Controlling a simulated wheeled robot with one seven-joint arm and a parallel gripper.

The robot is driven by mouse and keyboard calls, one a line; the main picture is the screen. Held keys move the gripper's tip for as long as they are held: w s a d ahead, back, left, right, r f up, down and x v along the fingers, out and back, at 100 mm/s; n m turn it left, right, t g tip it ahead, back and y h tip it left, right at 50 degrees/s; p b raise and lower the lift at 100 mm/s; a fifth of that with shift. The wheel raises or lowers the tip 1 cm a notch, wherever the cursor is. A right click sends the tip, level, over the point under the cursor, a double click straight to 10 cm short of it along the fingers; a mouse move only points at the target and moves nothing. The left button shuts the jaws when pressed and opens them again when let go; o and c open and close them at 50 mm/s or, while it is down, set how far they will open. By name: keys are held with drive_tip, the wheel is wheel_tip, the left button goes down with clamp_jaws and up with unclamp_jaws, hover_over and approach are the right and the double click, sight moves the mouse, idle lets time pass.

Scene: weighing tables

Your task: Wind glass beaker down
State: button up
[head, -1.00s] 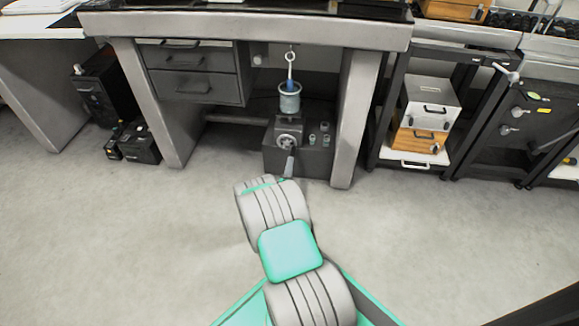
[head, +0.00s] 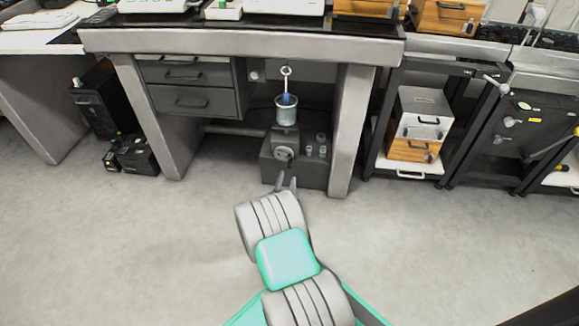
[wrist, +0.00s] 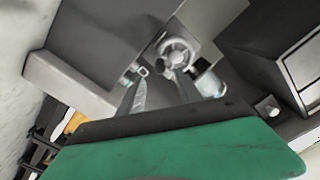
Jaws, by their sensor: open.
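The glass beaker (head: 287,108) with blue contents stands on a grey stand under the table, with a ring-topped rod (head: 287,80) reaching down into it. The stand has a round handwheel (head: 283,153) on its front, above a dark base box (head: 310,172). The handwheel also shows in the wrist view (wrist: 176,52), beyond the fingers. My gripper (head: 286,180) is open and empty, just in front of and below the handwheel, apart from it. Its two fingers also show in the wrist view (wrist: 163,92).
The table's right leg (head: 350,130) stands close right of the base box. A drawer unit (head: 195,86) hangs to the left, and black boxes (head: 130,152) lie on the floor at far left. A shelf cart (head: 404,175) stands right. The floor in front is clear.

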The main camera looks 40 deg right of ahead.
sight(289, 167)
drive_tip(key=shift+m, duration=0.5)
drive_tip(key=b+x, duration=0.3)
drive_tip(key=x, duration=0.4)
drive_tip(key=shift+f, duration=0.15)
drive_tip(key=shift+w+d, duration=0.25)
drive_tip(key=shift+d, duration=0.1)
clamp_jaws()
